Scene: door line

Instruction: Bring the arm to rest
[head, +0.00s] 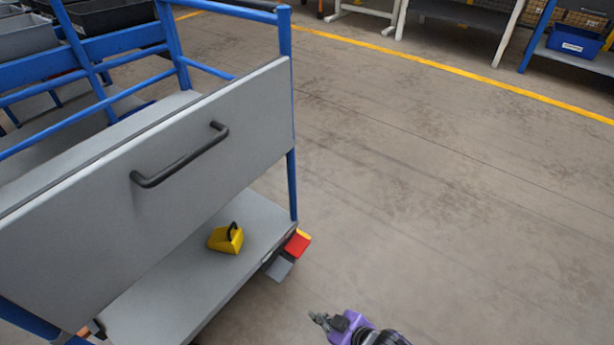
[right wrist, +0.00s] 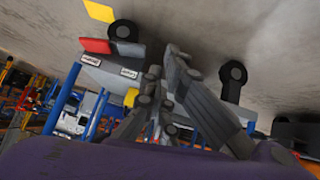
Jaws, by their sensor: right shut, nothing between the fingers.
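My right gripper (head: 320,320) shows at the bottom of the head view, over bare floor, to the right of the blue and grey cart and apart from it. Its fingers are shut with nothing between them. In the right wrist view the fingers (right wrist: 165,85) are close together in the middle, with parts of the cart behind them. The purple wrist is at the end of the arm in the head view. My left gripper is in neither view.
The cart has a grey front panel (head: 95,215) with a dark handle (head: 180,160). A yellow block (head: 226,238) lies on its lower shelf (head: 255,215). A red and yellow piece (head: 298,242) is at the shelf corner. Open floor (head: 430,200) lies to the right, with a yellow line (head: 450,69) beyond.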

